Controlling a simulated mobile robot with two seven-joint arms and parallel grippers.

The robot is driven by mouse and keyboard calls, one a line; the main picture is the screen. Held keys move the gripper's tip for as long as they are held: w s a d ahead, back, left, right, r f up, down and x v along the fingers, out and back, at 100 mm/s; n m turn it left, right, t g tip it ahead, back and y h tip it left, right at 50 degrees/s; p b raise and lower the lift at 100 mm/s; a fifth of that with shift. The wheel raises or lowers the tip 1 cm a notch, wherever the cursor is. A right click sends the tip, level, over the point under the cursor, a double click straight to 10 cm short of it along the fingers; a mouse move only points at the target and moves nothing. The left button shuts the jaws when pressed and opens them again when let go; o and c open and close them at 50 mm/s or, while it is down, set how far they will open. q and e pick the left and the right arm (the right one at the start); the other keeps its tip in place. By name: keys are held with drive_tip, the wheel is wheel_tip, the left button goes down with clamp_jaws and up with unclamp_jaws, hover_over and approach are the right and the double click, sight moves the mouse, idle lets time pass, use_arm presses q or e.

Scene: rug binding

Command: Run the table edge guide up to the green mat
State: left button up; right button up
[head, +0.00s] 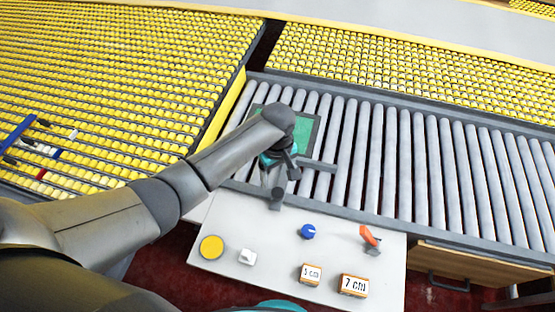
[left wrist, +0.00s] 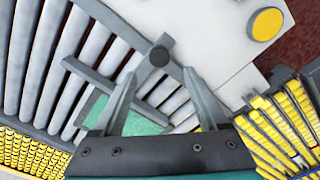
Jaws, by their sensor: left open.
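The green mat (head: 313,132) lies on the grey rollers at their left end, partly covered by my left arm. It also shows in the left wrist view (left wrist: 137,122), behind the fingers. A grey bar with a dark round knob (left wrist: 158,56), seemingly the table edge guide, lies by the near edge of the rollers. Its knob end shows in the head view (head: 277,196), and a grey arm extends right over the rollers. My left gripper (head: 282,180) is open above the guide. In the left wrist view the knob appears between and beyond the fingertips (left wrist: 160,80); contact is unclear. My right gripper is out of view.
A white panel (head: 330,268) in front holds a yellow disc (head: 211,247), a white switch (head: 247,257), a blue knob (head: 308,231), an orange lever (head: 369,238) and two labelled blocks. Yellow roller beds (head: 110,80) lie left and behind. A wooden drawer (head: 460,268) is at right.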

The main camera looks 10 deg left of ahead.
use_arm(q)
wheel_tip(320, 180, up, 5)
drive_tip(key=shift+r+p, duration=0.15)
drive_tip(key=shift+p, duration=0.15)
idle(0.4)
